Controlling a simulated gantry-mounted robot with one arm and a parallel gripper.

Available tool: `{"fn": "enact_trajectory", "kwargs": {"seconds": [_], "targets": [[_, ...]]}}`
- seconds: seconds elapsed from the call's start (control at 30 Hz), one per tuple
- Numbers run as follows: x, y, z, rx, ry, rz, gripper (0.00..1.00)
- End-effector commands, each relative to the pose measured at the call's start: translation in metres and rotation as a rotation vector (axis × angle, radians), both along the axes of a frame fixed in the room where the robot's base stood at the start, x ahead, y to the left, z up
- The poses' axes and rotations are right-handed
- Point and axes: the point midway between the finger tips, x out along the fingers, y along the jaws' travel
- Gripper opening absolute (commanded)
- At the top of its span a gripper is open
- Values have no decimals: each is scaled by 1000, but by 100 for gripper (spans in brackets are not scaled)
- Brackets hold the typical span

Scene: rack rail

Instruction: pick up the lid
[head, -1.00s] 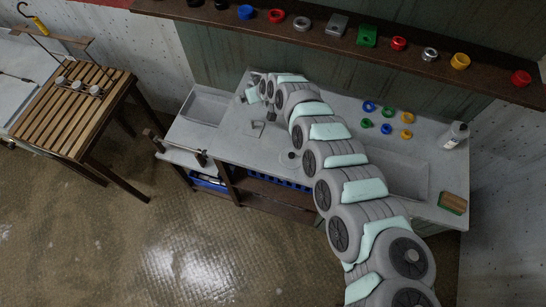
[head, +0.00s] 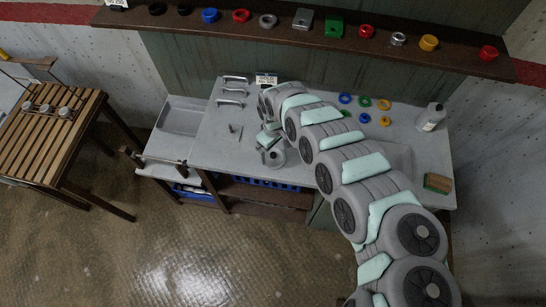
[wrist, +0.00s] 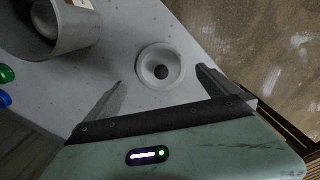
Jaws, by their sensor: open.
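The lid is a round grey disc with a dark knob at its centre. It lies flat on the grey counter near the front edge (head: 276,158), and it also shows in the wrist view (wrist: 147,75). My gripper (head: 266,146) is just behind the lid in the head view and partly covers it. In the wrist view my gripper (wrist: 159,78) is open and empty. Its two fingers stand left and right of the lid, which appears between and just beyond the tips. I cannot tell the exact height gap.
A grey, round-walled vessel (wrist: 68,40) stands near the lid in the wrist view. A small bracket (head: 235,131) lies left of my gripper. Coloured rings (head: 364,101), a bottle (head: 431,118) and a brush-like block (head: 438,183) are at the right. A shelf (head: 270,34) runs above the counter.

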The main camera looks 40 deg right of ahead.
Motion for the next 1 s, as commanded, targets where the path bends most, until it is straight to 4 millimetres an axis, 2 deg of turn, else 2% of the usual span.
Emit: {"fn": "enact_trajectory", "kwargs": {"seconds": [0.3,0.6,0.87,1.0], "targets": [[9,5,-25,6,-3,0,100],[9,4,-51,3,-1,-1,100],[9,3,-52,1,-1,1,100],[9,3,-52,1,-1,0,91]]}}
